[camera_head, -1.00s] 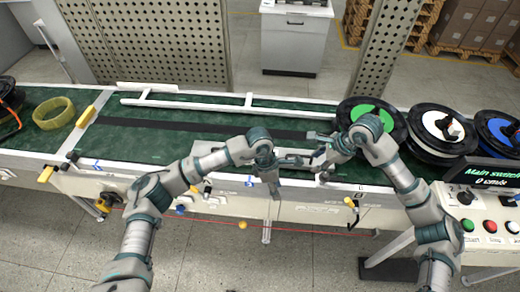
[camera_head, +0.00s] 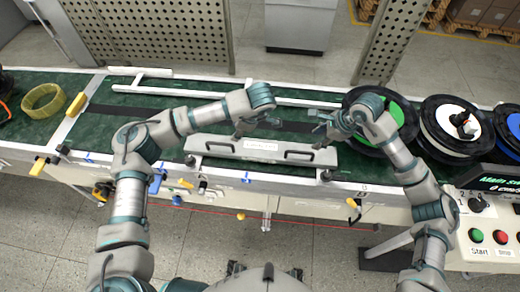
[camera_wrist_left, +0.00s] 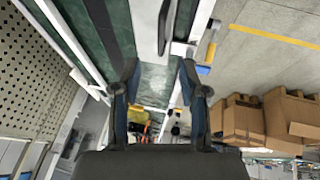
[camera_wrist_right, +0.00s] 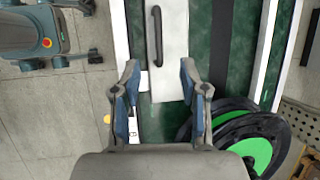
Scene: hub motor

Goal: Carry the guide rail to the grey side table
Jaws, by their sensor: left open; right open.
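The guide rail is a long pale-grey bar (camera_head: 225,147) with two black handles and a white label. It lies lengthwise along the front of the green conveyor. My left gripper (camera_head: 255,130) is open and empty above its middle. My right gripper (camera_head: 320,127) is open and empty above its right part. The bar with a handle shows ahead of the open fingers in the left wrist view (camera_wrist_left: 146,22) and in the right wrist view (camera_wrist_right: 170,60). A grey cabinet-like table (camera_head: 300,27), likely the side table, stands on the floor behind the conveyor.
A white rail frame (camera_head: 200,90) runs along the conveyor's back. Reels with green (camera_head: 393,122), white (camera_head: 450,128) and blue centres stand at the right. Perforated panels (camera_head: 150,35) and a post (camera_head: 392,40) stand behind the conveyor.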

